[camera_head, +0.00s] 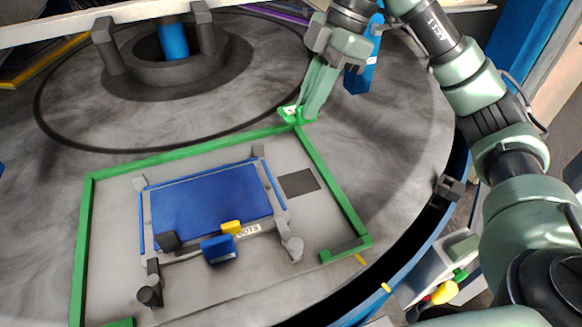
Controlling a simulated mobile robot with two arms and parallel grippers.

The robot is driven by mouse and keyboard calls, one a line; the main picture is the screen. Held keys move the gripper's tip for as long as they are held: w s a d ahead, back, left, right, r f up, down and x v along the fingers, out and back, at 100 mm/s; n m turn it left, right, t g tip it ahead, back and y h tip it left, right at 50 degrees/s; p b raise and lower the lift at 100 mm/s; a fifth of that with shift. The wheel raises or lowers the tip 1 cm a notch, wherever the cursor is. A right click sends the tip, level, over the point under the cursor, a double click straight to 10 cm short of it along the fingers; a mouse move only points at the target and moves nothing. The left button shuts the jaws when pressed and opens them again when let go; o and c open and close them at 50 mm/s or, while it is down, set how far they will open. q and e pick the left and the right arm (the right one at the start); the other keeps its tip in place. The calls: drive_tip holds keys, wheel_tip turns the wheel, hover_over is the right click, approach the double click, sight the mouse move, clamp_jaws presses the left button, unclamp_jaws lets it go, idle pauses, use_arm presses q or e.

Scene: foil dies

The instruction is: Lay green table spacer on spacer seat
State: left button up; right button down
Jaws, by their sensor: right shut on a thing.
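The green table spacer (190,152) is a thin open green frame over the grey round table. My right gripper (298,115) is shut on a tab at its far right corner, and the fingers hide part of that tab. The frame surrounds a light grey plate (322,215) carrying a blue panel (210,200). I cannot tell which part is the spacer seat, or whether the frame touches the surface or hangs just above it. The frame's near left part is cut off by the picture's bottom edge. My left gripper is not in view.
Inside the frame stand grey posts (293,248), a blue block (218,249) and a yellow piece (231,227). A dark hub with a blue column (173,40) stands at the back. A blue upright block (362,72) is behind my right gripper. The table (400,150) is bare right of the frame.

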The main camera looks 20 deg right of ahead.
drive_tip(key=shift+f, duration=0.25)
wheel_tip(320, 180, down, 15)
drive_tip(key=shift+s+r+p, duration=0.15)
drive_tip(key=shift+p, duration=0.65)
drive_tip(key=shift+f+p, duration=0.3)
drive_tip(key=shift+f, duration=1.9)
drive_tip(key=c, duration=1.5)
unclamp_jaws()
drive_tip(key=shift+o, duration=0.2)
drive_tip(key=b+v, duration=0.1)
drive_tip(key=v, duration=0.6)
drive_tip(key=shift+r+b, duration=0.25)
drive_tip(key=shift+b, duration=0.05)
drive_tip(key=shift+d, duration=0.15)
